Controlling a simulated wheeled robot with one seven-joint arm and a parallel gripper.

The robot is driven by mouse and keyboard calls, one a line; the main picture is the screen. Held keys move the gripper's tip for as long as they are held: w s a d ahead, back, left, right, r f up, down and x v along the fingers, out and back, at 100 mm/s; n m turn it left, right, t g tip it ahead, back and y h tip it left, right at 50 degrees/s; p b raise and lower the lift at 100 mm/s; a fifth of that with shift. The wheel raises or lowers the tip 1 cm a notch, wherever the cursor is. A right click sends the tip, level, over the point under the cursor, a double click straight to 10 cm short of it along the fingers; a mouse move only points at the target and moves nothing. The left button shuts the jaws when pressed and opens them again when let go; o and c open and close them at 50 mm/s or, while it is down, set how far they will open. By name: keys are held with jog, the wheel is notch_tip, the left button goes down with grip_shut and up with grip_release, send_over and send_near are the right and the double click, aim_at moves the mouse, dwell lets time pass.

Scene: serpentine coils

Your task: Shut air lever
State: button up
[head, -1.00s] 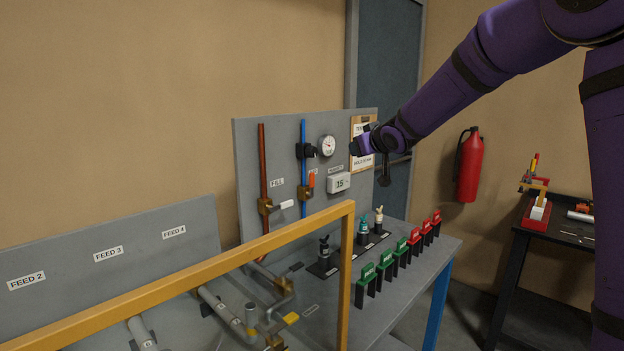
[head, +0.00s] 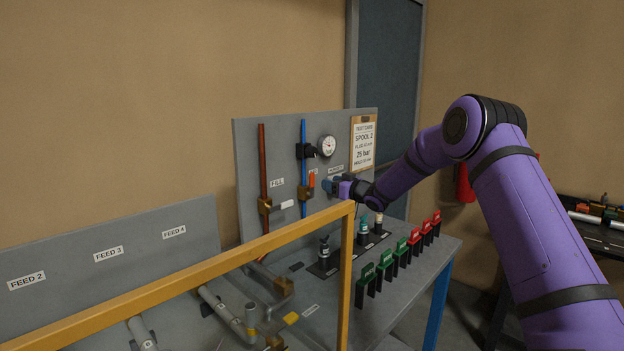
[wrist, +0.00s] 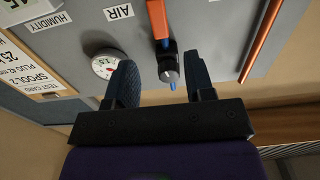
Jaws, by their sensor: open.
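The air lever (head: 311,180) is an orange handle on a brass valve on the blue vertical pipe (head: 303,140). It points upward, in line with the pipe. In the wrist view, turned upside down, the lever (wrist: 157,18) enters from the top edge beside the AIR label (wrist: 118,12). My gripper (head: 330,186) is just right of the lever in the head view. In the wrist view, its two dark fingers (wrist: 162,80) are spread apart with nothing held. A black fitting on the pipe (wrist: 168,66) appears between them. Whether any finger touches it cannot be told.
A round gauge (head: 327,146) sits close beside the pipe. A copper pipe with a white-handled fill valve (head: 287,204) stands to the left. Below are dark bottles (head: 324,247) and several green and red tags (head: 385,265). A yellow rail (head: 200,276) crosses the foreground.

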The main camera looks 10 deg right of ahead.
aim_at(313, 177)
jog(key=x, duration=0.9)
jog(key=shift+w+a, duration=0.2)
jog(key=shift+w, duration=0.1)
grip_shut()
